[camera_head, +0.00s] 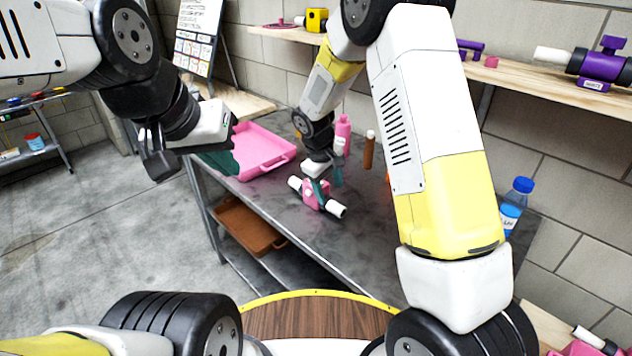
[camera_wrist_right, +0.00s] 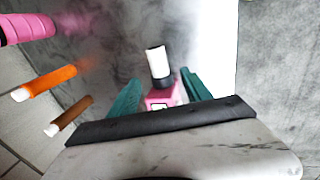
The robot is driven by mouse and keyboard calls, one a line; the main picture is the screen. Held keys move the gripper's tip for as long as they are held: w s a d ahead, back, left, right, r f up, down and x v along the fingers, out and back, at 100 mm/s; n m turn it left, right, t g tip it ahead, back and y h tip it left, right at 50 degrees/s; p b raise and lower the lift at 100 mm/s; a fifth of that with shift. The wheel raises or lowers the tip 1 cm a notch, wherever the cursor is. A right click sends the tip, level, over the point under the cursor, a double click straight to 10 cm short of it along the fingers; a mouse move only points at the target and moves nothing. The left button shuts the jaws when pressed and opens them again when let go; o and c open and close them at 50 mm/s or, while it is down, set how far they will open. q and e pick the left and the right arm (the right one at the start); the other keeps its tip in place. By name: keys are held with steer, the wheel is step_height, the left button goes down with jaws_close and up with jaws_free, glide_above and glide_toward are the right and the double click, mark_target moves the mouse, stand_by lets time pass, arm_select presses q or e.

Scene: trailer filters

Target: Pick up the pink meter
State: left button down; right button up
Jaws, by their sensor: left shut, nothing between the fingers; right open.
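The pink meter (camera_head: 314,199), a pink block with a pipe with black collars and white ends, lies on the dark table. My right gripper (camera_head: 327,186) is low over the meter, fingers pointing down. In the right wrist view the teal fingers of my right gripper (camera_wrist_right: 160,90) are open, one on each side of the meter (camera_wrist_right: 161,98); I cannot tell whether they touch it. Part of the meter is hidden behind the gripper's palm edge there. My left gripper (camera_head: 226,162) is shut and empty, beside the left edge of the pink tray (camera_head: 265,164).
Behind the meter stand a pink bottle (camera_head: 343,130) and a brown tube (camera_head: 369,150). A blue-capped bottle (camera_head: 514,205) is at the table's right. A purple meter (camera_head: 600,66) sits on the wall shelf. A brown tray (camera_head: 247,226) is on the lower shelf.

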mark_target(332, 203)
steer(key=x, duration=0.8)
steer(key=shift+w+a, duration=0.2)
steer(key=shift+w, duration=0.05)
steer(key=shift+c, duration=0.5)
steer(key=shift+r, duration=0.1)
jaws_close()
